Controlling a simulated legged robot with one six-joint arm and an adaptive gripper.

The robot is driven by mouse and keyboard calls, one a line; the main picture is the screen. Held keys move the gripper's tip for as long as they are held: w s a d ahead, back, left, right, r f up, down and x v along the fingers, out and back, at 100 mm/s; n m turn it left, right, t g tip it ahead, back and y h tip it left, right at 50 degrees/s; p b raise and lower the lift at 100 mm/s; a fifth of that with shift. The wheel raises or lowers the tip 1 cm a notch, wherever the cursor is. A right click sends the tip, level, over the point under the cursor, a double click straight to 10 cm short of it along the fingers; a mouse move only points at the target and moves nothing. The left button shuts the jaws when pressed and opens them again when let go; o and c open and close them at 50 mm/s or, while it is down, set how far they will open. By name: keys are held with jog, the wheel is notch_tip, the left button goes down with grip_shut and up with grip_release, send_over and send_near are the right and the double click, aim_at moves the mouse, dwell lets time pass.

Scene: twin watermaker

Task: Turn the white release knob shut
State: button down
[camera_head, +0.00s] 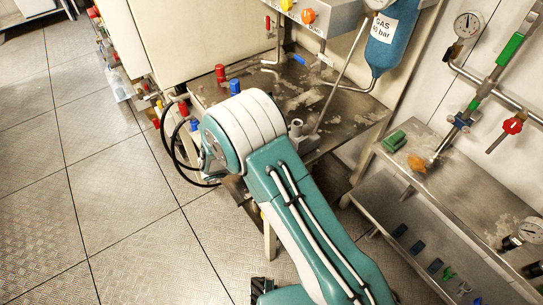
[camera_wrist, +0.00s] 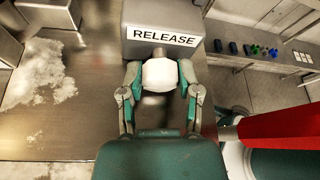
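The white release knob (camera_wrist: 159,75) sits in the middle of the wrist view, on the front of a grey box (camera_wrist: 163,14) with a "RELEASE" label (camera_wrist: 161,36). My gripper (camera_wrist: 159,77) has one finger on each side of the knob. The fingers are partly closed and their tips appear to touch the knob's sides. A short stem shows between the knob and the box. In the head view my teal and white arm hides the knob and my gripper.
A metal bench top (camera_head: 339,98) lies beyond my arm. A red and a blue knob stand at its left edge. A blue gas cylinder (camera_head: 391,40) hangs above it. A red cylindrical part (camera_wrist: 285,124) is close at right in the wrist view. The tiled floor (camera_head: 110,190) at left is clear.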

dwell(0.4)
jog(key=shift+m+t+y, duration=0.6)
jog(key=shift+m+t, duration=0.1)
jog(key=shift+m, duration=0.5)
jog(key=shift+m+t+y, duration=0.4)
jog(key=shift+m+t, duration=0.4)
jog(key=shift+m, duration=0.4)
jog(key=shift+c, duration=1.5)
grip_release()
jog(key=shift+s, duration=0.1)
jog(key=v, duration=1.1)
jog(key=shift+s+a, duration=0.25)
jog(key=shift+a, duration=0.1)
